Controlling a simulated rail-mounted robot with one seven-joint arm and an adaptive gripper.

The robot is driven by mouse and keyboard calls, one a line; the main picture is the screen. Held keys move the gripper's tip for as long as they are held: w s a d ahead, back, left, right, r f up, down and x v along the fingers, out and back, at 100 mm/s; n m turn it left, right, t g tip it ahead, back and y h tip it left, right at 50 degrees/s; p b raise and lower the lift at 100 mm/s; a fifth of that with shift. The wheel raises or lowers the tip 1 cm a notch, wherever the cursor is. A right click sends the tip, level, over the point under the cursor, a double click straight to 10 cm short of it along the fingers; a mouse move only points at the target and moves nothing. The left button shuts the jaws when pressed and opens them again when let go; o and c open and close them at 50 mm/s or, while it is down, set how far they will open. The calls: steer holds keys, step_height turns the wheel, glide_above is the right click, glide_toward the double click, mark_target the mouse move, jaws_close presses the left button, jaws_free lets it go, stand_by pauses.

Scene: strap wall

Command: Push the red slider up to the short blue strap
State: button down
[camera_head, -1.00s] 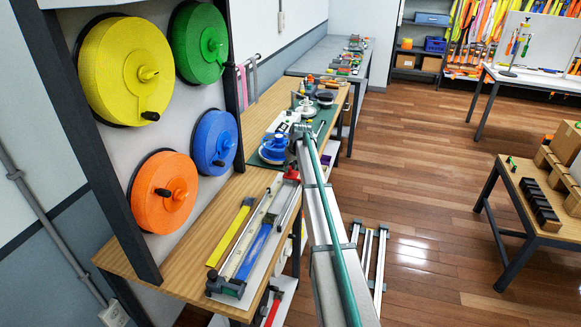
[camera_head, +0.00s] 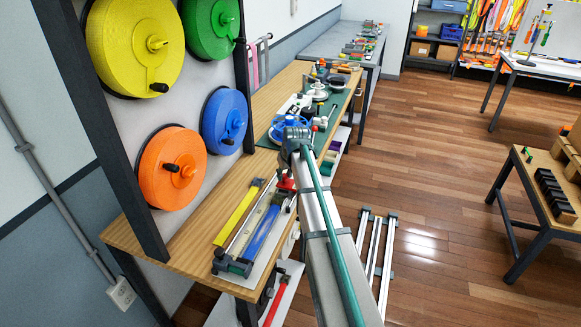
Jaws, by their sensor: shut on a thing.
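The red slider (camera_head: 285,182) sits on the long rail board (camera_head: 222,263) on the wooden bench, near its far end. The short blue strap (camera_head: 262,233) lies along the same board on the near side of the slider. A small gap seems to separate them. A yellow strap (camera_head: 236,215) lies beside it on the left. My gripper (camera_head: 289,172) hangs from my wrist directly over the slider and is shut on it. My arm hides most of the fingers, and their exact contact cannot be seen.
Dark end blocks (camera_head: 232,265) close the near end of the board. Yellow, green, blue and orange reels (camera_head: 172,168) hang on the panel at the left. A green mat (camera_head: 272,137) with several tools lies farther along the bench.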

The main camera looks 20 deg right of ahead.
steer(key=shift+s+a, duration=0.6)
steer(key=shift+s, duration=0.05)
steer(key=c, duration=0.9)
jaws_free()
steer(key=shift+a, duration=0.1)
steer(key=shift+s+r, duration=0.15)
steer(key=shift+r, duration=0.4)
steer(key=v, duration=1.1)
